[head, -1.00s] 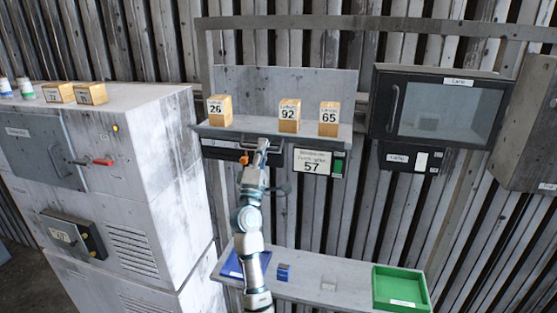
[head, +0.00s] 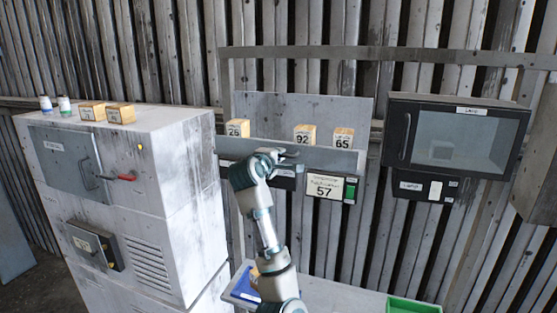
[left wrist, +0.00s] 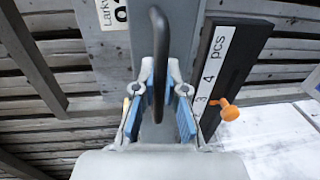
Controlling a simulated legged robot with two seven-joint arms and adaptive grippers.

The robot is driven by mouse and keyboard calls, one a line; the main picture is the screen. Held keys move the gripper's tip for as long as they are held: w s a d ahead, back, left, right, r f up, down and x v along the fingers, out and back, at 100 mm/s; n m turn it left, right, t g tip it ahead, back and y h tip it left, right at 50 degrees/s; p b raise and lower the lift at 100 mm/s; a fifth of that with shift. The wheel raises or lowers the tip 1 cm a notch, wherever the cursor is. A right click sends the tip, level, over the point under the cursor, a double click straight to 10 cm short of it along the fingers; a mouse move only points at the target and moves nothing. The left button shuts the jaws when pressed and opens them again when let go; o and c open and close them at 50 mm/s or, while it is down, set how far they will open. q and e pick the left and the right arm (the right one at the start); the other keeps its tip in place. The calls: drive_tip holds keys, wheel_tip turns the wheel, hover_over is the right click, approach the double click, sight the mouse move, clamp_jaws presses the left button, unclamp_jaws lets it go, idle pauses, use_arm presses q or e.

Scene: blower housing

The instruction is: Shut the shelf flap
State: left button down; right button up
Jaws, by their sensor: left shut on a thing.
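The shelf flap (head: 330,157) is a long grey strip along the front edge of the wall shelf. It stands raised, hiding the lower parts of the blocks behind it. My left gripper (head: 290,155) is at the flap's front, its fingers small in the head view. In the left wrist view my left gripper (left wrist: 158,108) has its blue-padded fingers on both sides of a black bar handle (left wrist: 158,45), shut on it. The grey flap surface (left wrist: 185,35) lies behind the handle. My right gripper is not in view.
Wooden blocks 26 (head: 237,128), 92 (head: 305,134) and 65 (head: 343,137) stand on the shelf. A sign reading 57 (head: 324,187) hangs below. A black glass-fronted cabinet (head: 455,135) is at right, a grey cabinet (head: 175,160) at left. A black strip with an orange knob (left wrist: 228,110) is beside the handle.

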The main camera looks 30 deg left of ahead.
use_arm(q)
drive_tip(key=shift+w+g, duration=0.15)
drive_tip(key=shift+g, duration=0.25)
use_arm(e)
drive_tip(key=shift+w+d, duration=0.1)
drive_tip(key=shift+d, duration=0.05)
use_arm(q)
drive_tip(key=c, duration=1.2)
unclamp_jaws()
drive_tip(key=shift+w+a, duration=0.1)
drive_tip(key=shift+w, duration=0.05)
drive_tip(key=shift+a, duration=0.15)
drive_tip(key=v, duration=1.1)
drive_tip(key=shift+s, duration=0.3)
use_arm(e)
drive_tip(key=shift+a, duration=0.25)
